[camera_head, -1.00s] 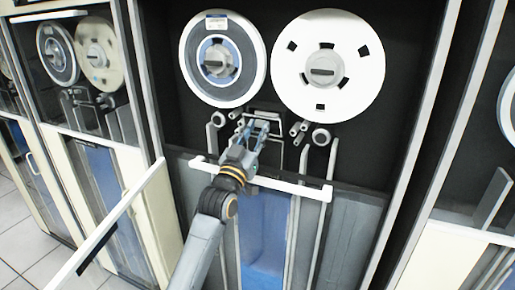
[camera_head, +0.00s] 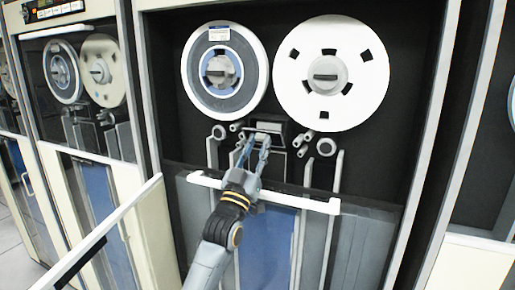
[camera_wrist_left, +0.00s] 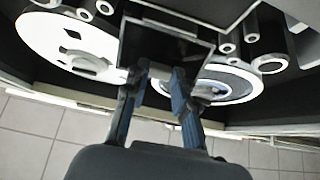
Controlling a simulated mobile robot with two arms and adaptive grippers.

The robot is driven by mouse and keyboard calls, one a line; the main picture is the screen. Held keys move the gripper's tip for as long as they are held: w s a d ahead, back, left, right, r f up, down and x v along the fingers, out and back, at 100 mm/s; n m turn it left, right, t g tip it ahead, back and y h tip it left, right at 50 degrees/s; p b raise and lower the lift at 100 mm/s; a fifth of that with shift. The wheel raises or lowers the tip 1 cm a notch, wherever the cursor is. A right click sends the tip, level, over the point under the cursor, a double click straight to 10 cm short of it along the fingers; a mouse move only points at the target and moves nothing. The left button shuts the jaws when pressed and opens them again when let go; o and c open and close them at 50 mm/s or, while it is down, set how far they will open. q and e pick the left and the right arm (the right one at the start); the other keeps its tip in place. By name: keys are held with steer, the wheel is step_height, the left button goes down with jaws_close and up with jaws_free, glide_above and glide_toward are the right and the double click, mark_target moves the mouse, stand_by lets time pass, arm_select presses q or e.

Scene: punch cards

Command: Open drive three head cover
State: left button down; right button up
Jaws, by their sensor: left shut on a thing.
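The drive's head cover (camera_head: 270,126) is a small dark panel with a pale edge, below and between the two reels. It looks tilted outward, with dark space behind it. My left gripper (camera_head: 253,143) reaches up to it from below, its fingertips at the pale lower edge. In the left wrist view the gripper (camera_wrist_left: 160,77) has its fingers at the edge of the dark, glossy cover (camera_wrist_left: 165,42), which they grip. The fingers hide part of that edge. My right gripper is not in view.
Two reels, one blue-grey (camera_head: 225,70) and one white (camera_head: 332,72), sit above the cover. Rollers (camera_head: 326,147) flank it. A white horizontal bar (camera_head: 290,200) crosses below, by my forearm. An open pale door edge (camera_head: 125,215) stands at left.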

arm_select(q)
steer(key=c, duration=1.1)
jaws_free()
steer(key=v, duration=1.2)
